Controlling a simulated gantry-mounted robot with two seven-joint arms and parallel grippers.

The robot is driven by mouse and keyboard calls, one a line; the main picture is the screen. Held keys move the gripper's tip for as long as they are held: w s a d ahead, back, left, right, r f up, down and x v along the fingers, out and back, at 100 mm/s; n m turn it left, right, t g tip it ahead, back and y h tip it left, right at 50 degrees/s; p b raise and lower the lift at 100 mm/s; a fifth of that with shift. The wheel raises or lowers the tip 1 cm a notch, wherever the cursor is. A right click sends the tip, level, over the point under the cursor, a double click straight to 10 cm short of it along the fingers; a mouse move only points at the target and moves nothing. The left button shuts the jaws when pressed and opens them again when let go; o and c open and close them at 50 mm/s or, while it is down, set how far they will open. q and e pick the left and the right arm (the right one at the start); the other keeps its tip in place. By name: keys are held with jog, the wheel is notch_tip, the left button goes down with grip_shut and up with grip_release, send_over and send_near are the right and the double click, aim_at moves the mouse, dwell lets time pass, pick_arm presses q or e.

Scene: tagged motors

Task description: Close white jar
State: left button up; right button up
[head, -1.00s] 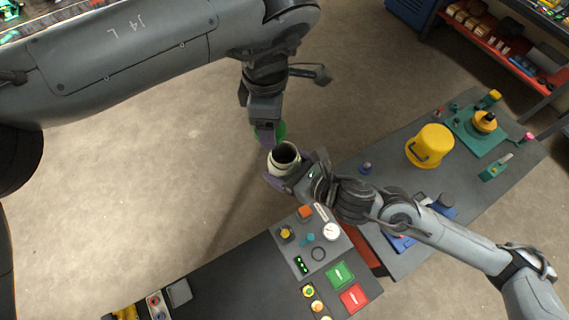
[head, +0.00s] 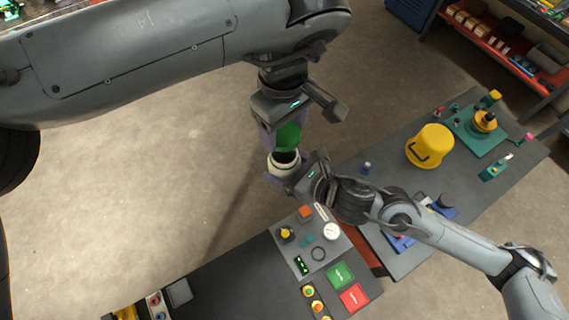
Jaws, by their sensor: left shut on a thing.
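The white jar (head: 283,165) is in the air near the middle of the head view, with its dark open mouth facing up. My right gripper (head: 288,174) comes from the right and is shut on the jar. My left gripper (head: 282,138) points down from above and is shut on a green piece (head: 289,136) that looks like a lid. The green piece is just above the jar's mouth and overlaps its far rim in the picture. I cannot tell whether the two touch.
Below is a dark table with a control panel (head: 312,242), a green block (head: 340,274) and a red block (head: 354,297). On the right table stand a yellow bucket (head: 430,146) and a teal plate (head: 465,137). Bare floor lies to the left.

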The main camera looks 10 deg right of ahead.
pick_arm(q)
jog(key=shift+f, duration=2)
jog(key=shift+f, duration=0.85)
jog(key=shift+f, duration=0.5)
pick_arm(e)
grip_shut()
pick_arm(q)
jog(key=m, duration=0.3)
jog(key=o, duration=1)
